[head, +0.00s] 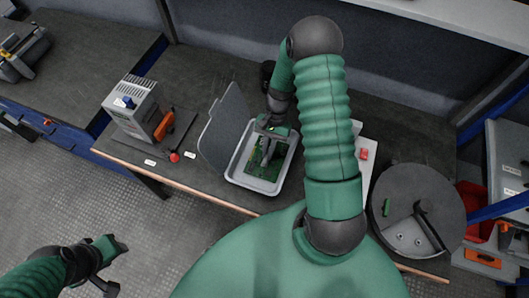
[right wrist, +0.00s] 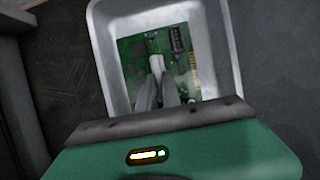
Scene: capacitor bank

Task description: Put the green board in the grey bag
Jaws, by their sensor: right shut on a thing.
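The green board (head: 256,166) is within the rim of an open light-grey container (head: 274,188), which I take as the grey bag. Its darker grey flap (head: 224,128) stands up on the left. My right gripper (head: 267,154) reaches down into it from above, shut on the board. In the right wrist view, the fingers (right wrist: 162,92) meet at a pale part in the middle of the green board (right wrist: 132,50), inside the container's pale walls (right wrist: 224,50). I cannot tell whether the board touches the bottom. My left gripper (head: 110,262) hangs at the lower left, away from the table; its jaw opening is unclear.
A grey box device (head: 131,108) with an orange part (head: 164,126) and a red knob (head: 174,157) stand left of the flap on the dark table (head: 200,68). A round dark drum (head: 415,205) stands at the right. Red bins (head: 478,206) are farther right.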

